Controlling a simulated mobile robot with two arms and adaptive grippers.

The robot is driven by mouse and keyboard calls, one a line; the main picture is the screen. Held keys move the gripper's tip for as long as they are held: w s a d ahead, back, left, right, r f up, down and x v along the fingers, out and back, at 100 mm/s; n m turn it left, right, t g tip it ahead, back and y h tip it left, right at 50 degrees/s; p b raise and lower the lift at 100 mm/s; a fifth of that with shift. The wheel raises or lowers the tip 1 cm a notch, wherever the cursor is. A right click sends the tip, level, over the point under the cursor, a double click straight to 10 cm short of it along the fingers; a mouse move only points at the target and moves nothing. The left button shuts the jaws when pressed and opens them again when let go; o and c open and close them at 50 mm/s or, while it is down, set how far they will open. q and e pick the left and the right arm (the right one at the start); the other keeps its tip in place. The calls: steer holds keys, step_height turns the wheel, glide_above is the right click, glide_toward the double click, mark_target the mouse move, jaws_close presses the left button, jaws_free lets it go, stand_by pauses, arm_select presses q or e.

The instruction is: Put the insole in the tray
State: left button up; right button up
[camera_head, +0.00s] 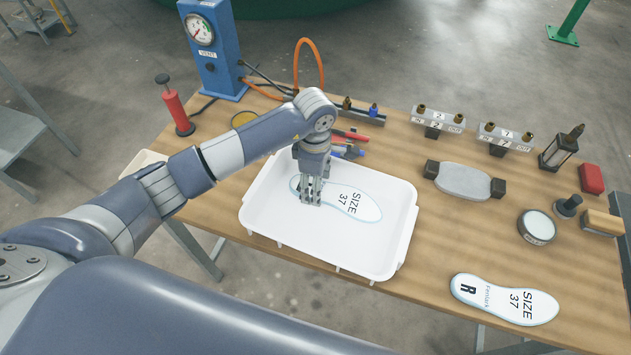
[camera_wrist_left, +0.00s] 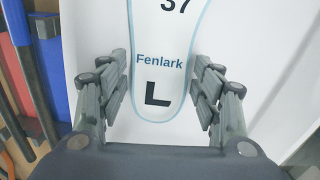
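A white insole with a pale blue edge, marked SIZE 37 (camera_head: 358,203), lies in the white tray (camera_head: 403,225). In the left wrist view the insole (camera_wrist_left: 158,62) shows "Fenlark" and a black L. My left gripper (camera_head: 311,200) is over the heel end of this insole. In the left wrist view the gripper's fingers (camera_wrist_left: 160,92) stand apart on both sides of the insole, with gaps between, so it is open. A second insole (camera_head: 503,299), marked R and SIZE 37, lies on the table to the right of the tray. My right gripper is not in view.
The wooden table (camera_head: 430,260) has a blue gauge box (camera_head: 213,55) and a red pump (camera_head: 175,108) at the back left. Pliers (camera_head: 350,136) lie behind the tray. A grey pad (camera_head: 463,181), a round tin (camera_head: 537,227) and several small tools stand at the right.

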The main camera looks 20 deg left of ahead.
arm_select(q)
steer(key=shift+r, duration=0.1)
step_height(320, 180, up, 12)
steer(key=b, duration=0.3)
stand_by(0.7)
